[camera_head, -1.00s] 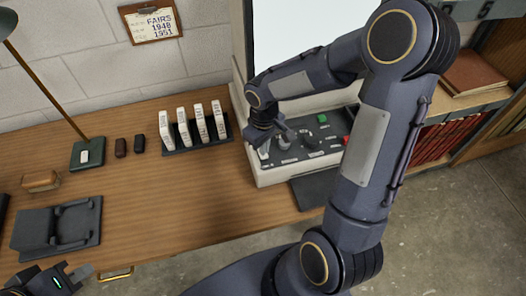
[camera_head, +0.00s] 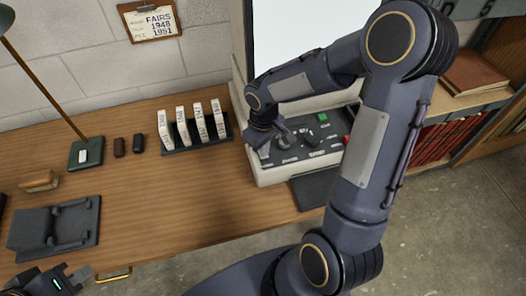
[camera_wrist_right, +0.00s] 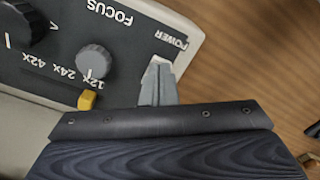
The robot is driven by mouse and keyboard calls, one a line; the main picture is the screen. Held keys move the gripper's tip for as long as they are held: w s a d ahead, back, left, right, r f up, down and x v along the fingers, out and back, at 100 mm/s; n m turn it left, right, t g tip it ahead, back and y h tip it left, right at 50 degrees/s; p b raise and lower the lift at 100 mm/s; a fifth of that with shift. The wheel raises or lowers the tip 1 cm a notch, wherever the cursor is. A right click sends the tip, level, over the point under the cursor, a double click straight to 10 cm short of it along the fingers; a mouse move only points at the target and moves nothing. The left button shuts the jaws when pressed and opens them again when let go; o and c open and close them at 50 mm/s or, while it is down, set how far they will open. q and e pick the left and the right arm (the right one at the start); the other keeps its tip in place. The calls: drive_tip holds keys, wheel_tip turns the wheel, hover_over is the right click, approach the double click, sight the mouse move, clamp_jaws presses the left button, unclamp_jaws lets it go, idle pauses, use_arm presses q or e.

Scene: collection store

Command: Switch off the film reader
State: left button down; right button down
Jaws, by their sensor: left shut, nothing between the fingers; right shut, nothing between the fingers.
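The film reader stands on the desk's right part in the head view, its large screen (camera_head: 300,28) plain bright white. Its dark control panel (camera_head: 318,152) has knobs, a green button (camera_head: 323,117) and a red one at the right edge. In the right wrist view the POWER label (camera_wrist_right: 170,40) is at the panel corner, with a pale switch (camera_wrist_right: 158,62) beside it. My right gripper (camera_wrist_right: 158,88) is shut, its tips at this switch; contact is unclear and the tips partly hide it. My left gripper (camera_head: 80,276) is shut and empty at the lower left.
A magnification knob (camera_wrist_right: 93,62), a yellow tab (camera_wrist_right: 87,100) and the FOCUS knob (camera_wrist_right: 20,25) are close to my right fingers. A rack of white boxes (camera_head: 196,125) stands left of the reader. A lamp base (camera_head: 86,152) is farther left. The desk's front middle is clear.

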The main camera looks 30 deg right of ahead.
drive_tip(key=shift+f+b, duration=0.3)
drive_tip(key=shift+f, duration=0.05)
drive_tip(key=shift+r, duration=0.2)
drive_tip(key=shift+r+p, duration=2.75)
drive_tip(key=shift+r, duration=0.65)
drive_tip(key=s+a+r+m+t+y, duration=0.2)
drive_tip(key=s+r, duration=0.4)
drive_tip(key=s, duration=0.2)
drive_tip(key=s+a+r+m+t+y, duration=0.1)
drive_tip(key=s+a+r+m+t, duration=0.1)
drive_tip(key=s+r, duration=0.4)
drive_tip(key=s+m+t, duration=0.1)
drive_tip(key=s, duration=0.2)
drive_tip(key=shift+r+t+y, duration=0.2)
drive_tip(key=shift+t+y, duration=0.1)
drive_tip(key=shift+y, duration=0.1)
